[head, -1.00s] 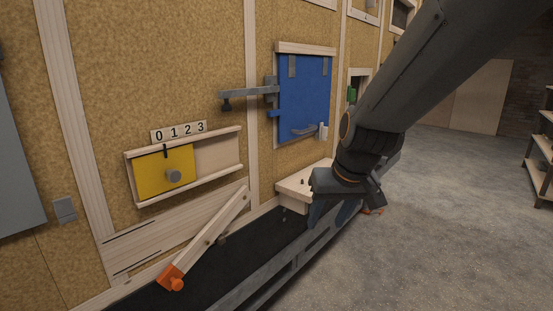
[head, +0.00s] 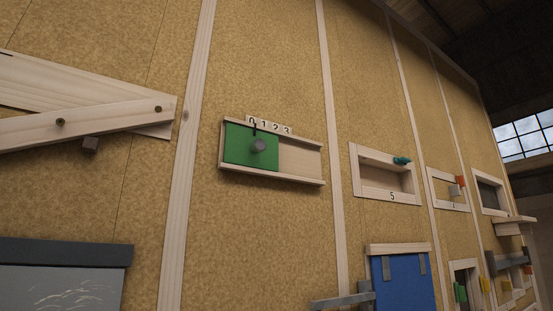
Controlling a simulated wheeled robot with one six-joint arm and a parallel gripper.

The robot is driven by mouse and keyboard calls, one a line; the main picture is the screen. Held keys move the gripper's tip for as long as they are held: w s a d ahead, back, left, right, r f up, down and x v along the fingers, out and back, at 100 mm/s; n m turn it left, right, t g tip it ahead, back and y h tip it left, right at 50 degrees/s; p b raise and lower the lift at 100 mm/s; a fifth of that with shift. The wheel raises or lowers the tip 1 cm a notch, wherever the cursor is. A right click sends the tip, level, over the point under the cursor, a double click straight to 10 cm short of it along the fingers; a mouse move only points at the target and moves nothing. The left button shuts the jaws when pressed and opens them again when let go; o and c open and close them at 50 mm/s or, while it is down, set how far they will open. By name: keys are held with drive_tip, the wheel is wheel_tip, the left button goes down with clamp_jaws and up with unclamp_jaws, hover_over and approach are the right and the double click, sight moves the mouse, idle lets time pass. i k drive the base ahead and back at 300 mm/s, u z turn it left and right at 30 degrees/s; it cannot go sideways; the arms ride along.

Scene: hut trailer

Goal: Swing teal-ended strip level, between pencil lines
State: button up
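A pale wooden strip (head: 110,118) lies across a wooden backing board (head: 75,80) on the wall at the far left of the head view. The strip slants down to the left from its right end and shows two dark round fasteners. Its left end is cut off by the picture edge, so no end colour shows. A short dark mark, perhaps a pencil line (head: 5,80), shows on the board at the left edge. My gripper is not in view.
A green sliding panel (head: 242,146) with a grey knob sits under a 0-to-3 scale. A box marked 5 (head: 385,192) has a teal knob (head: 402,160). A blue door (head: 405,285) and a grey-framed panel (head: 65,254) are lower down.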

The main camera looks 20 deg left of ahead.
sight(21, 132)
drive_tip(key=z, duration=0.15)
drive_tip(key=k, duration=0.2)
drive_tip(key=u, duration=1.45)
